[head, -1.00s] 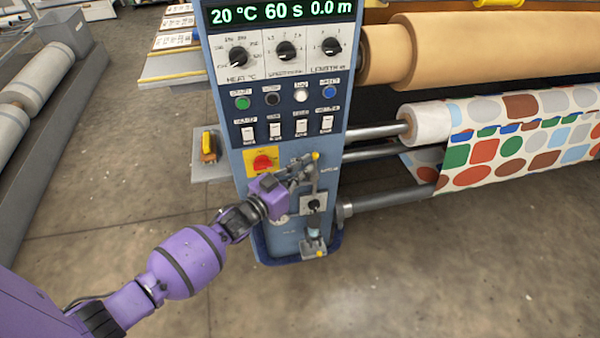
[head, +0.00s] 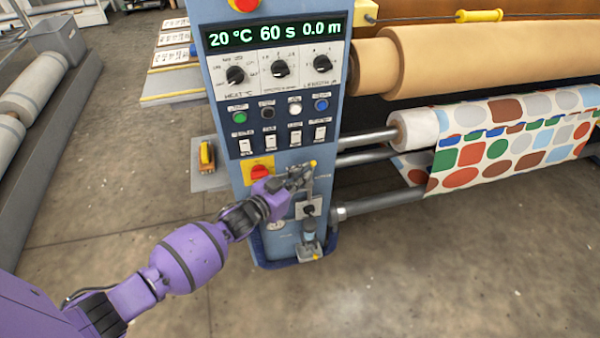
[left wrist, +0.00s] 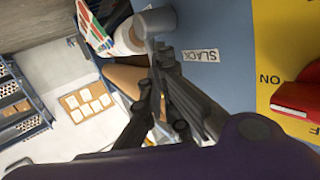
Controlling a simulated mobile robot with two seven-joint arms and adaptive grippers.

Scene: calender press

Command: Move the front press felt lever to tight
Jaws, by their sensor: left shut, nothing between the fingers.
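The felt lever (head: 311,180) stands nearly upright on the front of the blue press cabinet, with a yellow tip at its top and its pivot on a pale plate (head: 303,212). My left gripper (head: 299,181) is shut and empty, just left of the lever's upper part. Whether it touches the lever I cannot tell. In the left wrist view the shut fingers (left wrist: 158,62) point at a grey rod end, close to a label reading SLACK (left wrist: 200,55). The fingers hide part of the lever. My right gripper is not in view.
A red rotary switch (head: 260,172) on a yellow plate sits left of the lever. Switches and dials fill the panel above. A small grey fitting (head: 309,250) is below. Rollers with patterned cloth (head: 510,135) stand right. Floor in front is clear.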

